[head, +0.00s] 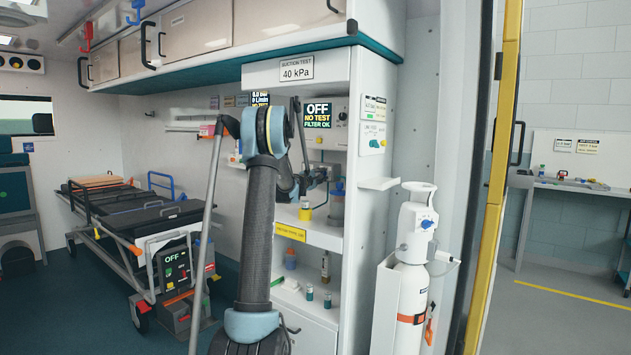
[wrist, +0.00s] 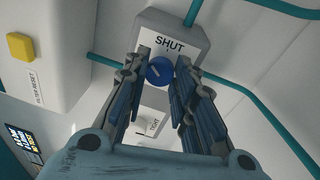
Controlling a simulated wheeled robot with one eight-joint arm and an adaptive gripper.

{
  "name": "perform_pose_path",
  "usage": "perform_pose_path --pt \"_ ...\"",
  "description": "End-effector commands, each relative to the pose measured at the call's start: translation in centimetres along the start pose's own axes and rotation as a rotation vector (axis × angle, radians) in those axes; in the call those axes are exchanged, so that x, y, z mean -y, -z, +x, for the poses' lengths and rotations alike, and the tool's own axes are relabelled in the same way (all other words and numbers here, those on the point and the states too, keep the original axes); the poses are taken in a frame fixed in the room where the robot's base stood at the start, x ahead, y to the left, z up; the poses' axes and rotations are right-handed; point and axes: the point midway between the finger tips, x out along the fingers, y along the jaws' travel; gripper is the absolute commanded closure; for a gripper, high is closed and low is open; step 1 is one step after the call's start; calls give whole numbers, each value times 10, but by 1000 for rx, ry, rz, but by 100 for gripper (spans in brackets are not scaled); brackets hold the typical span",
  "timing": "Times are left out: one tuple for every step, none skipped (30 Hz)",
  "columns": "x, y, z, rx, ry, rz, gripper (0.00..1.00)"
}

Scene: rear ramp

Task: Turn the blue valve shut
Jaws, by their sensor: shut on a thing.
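The blue valve (wrist: 160,71) is a round knob on a grey block labelled SHUT, seen at the upper middle of the wrist view. A pale slanted line shows on its face; it does not point straight at the SHUT label. My gripper (wrist: 163,63) has a finger on either side of the knob and is shut on it. In the head view my gripper (head: 316,178) is small and dark beside the shelf unit, and the valve cannot be made out there, hidden by the arm and gripper.
Teal pipes (wrist: 250,95) run from the grey block. A box with a yellow button (wrist: 20,46) is at the left. In the head view, bottles (head: 305,211) stand on the shelves, a white cylinder (head: 411,280) stands at right, and a stretcher (head: 135,215) is at left.

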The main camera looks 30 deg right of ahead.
Motion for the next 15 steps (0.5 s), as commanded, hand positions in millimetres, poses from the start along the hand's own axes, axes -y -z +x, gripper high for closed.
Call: perform_pose_path --pt "0 2 0 1 -4 43 99" --pt "0 2 0 3 -6 72 99" --pt "0 2 0 7 -10 110 99" --pt "0 3 0 10 -12 138 99" --pt "0 3 0 12 -15 166 99" --pt "1 3 0 15 -18 203 99" --pt "1 3 0 17 -21 231 99" --pt "1 4 0 19 -23 260 99" --pt "1 4 0 23 -26 298 99" --pt "1 4 0 26 -29 326 99" --pt "1 4 0 29 -31 354 99" --pt "1 4 0 32 -34 392 99" --pt "1 4 0 34 -36 419 99" --pt "1 4 0 36 -38 445 99" --pt "1 4 0 39 -41 481 99"
